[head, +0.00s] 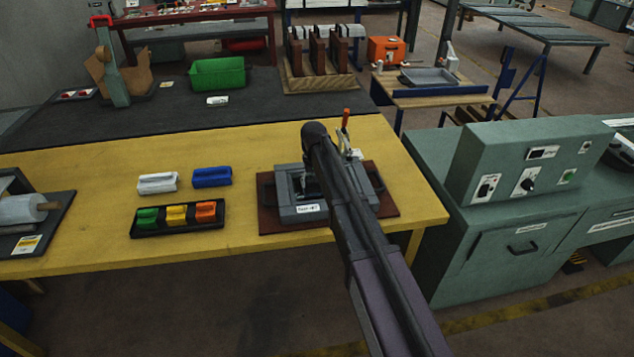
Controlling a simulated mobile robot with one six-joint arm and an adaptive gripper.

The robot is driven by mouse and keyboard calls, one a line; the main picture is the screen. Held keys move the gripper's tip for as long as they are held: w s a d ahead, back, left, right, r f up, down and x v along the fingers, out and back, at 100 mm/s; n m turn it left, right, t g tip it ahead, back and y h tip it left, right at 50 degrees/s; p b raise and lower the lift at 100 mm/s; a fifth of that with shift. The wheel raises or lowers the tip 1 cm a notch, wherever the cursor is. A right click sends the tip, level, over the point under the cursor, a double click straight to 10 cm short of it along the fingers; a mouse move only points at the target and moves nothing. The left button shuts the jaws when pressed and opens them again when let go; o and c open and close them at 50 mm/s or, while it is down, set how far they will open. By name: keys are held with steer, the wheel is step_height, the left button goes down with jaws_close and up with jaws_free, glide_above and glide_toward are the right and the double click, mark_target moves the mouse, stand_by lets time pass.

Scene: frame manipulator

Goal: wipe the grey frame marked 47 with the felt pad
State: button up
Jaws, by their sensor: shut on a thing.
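The grey frame (290,213) lies flat on a dark red-brown board at the right part of the yellow table. A white label on its front edge is too small to read surely. My gripper (309,186) is down at the opening of the frame, mostly hidden by my own arm. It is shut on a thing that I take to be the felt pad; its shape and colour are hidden. I cannot tell whether it touches the frame.
The board (268,221) has dark handles, with an orange-handled clamp (345,122) behind. A white block (158,183), a blue block (212,177) and a black tray (180,228) with green, yellow and orange pieces stand left. A green control cabinet (500,240) stands right. The table's front is clear.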

steer(key=shift+r, duration=0.15)
step_height(320, 180, up, 6)
steer(key=p, duration=0.6)
stand_by(0.6)
steer(key=shift+r+p, duration=1.4)
steer(key=shift+p, duration=0.15)
steer(key=shift+s, duration=0.1)
